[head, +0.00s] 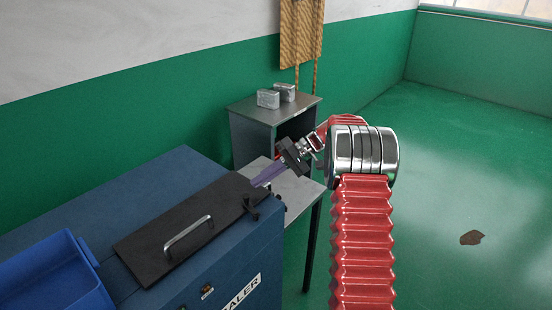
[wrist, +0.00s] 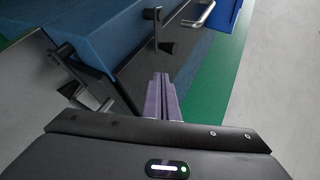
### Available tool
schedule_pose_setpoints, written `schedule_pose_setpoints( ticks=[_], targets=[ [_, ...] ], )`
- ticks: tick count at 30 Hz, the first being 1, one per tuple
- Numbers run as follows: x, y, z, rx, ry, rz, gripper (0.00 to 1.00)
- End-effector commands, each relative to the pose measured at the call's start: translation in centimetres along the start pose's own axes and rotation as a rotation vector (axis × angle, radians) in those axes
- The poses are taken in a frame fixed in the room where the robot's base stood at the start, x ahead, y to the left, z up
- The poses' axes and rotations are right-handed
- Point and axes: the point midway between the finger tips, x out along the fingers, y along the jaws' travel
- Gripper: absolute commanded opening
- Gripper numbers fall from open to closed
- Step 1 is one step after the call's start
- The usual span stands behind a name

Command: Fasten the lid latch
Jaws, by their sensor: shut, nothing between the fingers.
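The black lid (head: 150,246), with a metal handle (head: 188,238), appears to lie flat on the blue sealer machine (head: 170,175). A small dark latch part (head: 252,207) stands at the lid's near right corner. In the wrist view a black upright lever (wrist: 157,32) shows beyond the fingers, and a dark fitting with grey pieces (wrist: 88,95) shows at left. I cannot tell whether the latch parts engage. My gripper (head: 258,183) is shut and empty, its purple fingers above the lid's right end. The fingers (wrist: 162,88) appear apart from the lever in the wrist view.
A blue bin (head: 52,280) sits on the machine at left. A grey side table (head: 292,190) and a cabinet (head: 262,112) with two silver blocks (head: 268,98) stand behind my gripper. A brown patch (head: 472,238) marks the otherwise open green floor at right.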

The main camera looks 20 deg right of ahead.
Motion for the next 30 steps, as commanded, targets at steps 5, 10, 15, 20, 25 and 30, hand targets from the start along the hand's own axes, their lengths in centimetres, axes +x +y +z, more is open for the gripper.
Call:
schedule_pose_setpoints(
  ticks=[5, 10, 15, 20, 25, 30],
  targets=[
    [-2.1, -0.2, -1.0, -0.003, 0.002, 0.002, 0.00],
    [-3.9, -0.3, -1.8, -0.003, 0.001, 0.002, 0.00],
    [-5.4, -0.4, -2.6, -0.003, -0.001, 0.001, 0.00],
    [-6.7, -0.5, -3.2, -0.003, -0.001, 0.001, 0.00],
    [-7.8, -0.7, -3.7, -0.004, -0.002, 0.001, 0.00],
    [-8.1, -0.8, -3.9, -0.003, -0.003, 0.001, 0.00]
  ],
)
